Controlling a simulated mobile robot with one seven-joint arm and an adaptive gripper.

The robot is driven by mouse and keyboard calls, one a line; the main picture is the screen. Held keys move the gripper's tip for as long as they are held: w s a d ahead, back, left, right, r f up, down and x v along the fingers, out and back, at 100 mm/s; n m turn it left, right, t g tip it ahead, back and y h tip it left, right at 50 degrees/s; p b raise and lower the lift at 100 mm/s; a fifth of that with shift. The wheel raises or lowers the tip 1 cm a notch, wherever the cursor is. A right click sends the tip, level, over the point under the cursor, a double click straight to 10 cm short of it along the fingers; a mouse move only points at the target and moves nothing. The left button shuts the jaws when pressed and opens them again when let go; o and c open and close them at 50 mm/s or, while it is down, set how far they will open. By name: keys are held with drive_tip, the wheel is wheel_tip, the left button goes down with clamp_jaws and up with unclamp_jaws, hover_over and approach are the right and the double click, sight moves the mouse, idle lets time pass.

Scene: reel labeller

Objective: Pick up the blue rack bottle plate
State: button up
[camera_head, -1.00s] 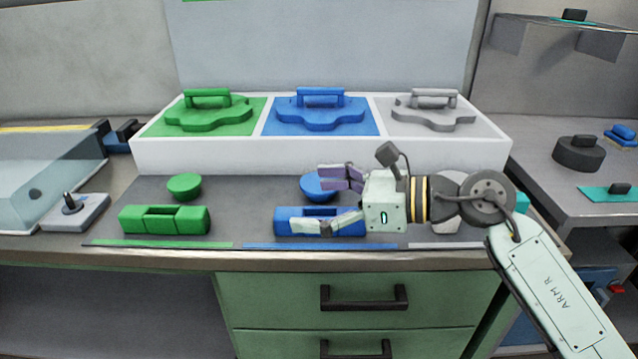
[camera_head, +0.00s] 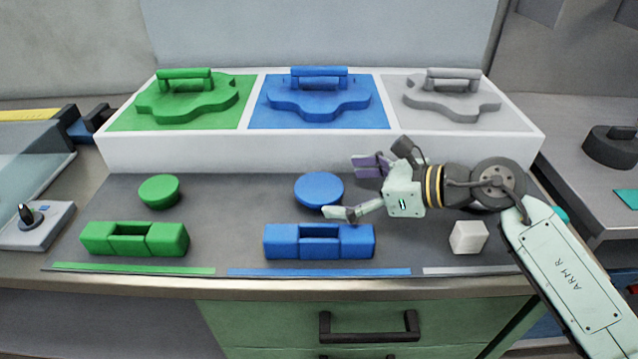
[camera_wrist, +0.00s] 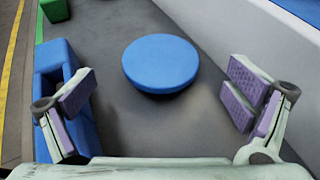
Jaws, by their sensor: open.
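A blue wavy-edged plate with a bar handle (camera_head: 318,95) lies on the blue middle panel (camera_head: 275,119) of the white rack. A round blue disc (camera_head: 319,188) and a blue block with a notched middle (camera_head: 319,241) are on the grey mat in front of the rack. My gripper (camera_head: 350,189) is open and empty, just right of the disc, its fingers pointing left. In the wrist view the disc (camera_wrist: 160,62) is ahead, between the spread fingers, with a gap to both. The blue block (camera_wrist: 62,85) is partly hidden behind the left finger.
The white rack (camera_head: 310,152) also bears a green plate (camera_head: 187,97) and a grey plate (camera_head: 450,97). A green disc (camera_head: 159,191), a green block (camera_head: 134,239) and a small white block (camera_head: 468,237) are on the mat. The mat between the green and blue pieces is clear.

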sight(322, 188)
drive_tip(key=shift+p+x, duration=0.9)
drive_tip(key=shift+x, duration=2.25)
drive_tip(key=shift+c, duration=0.2)
drive_tip(key=c, duration=1.2)
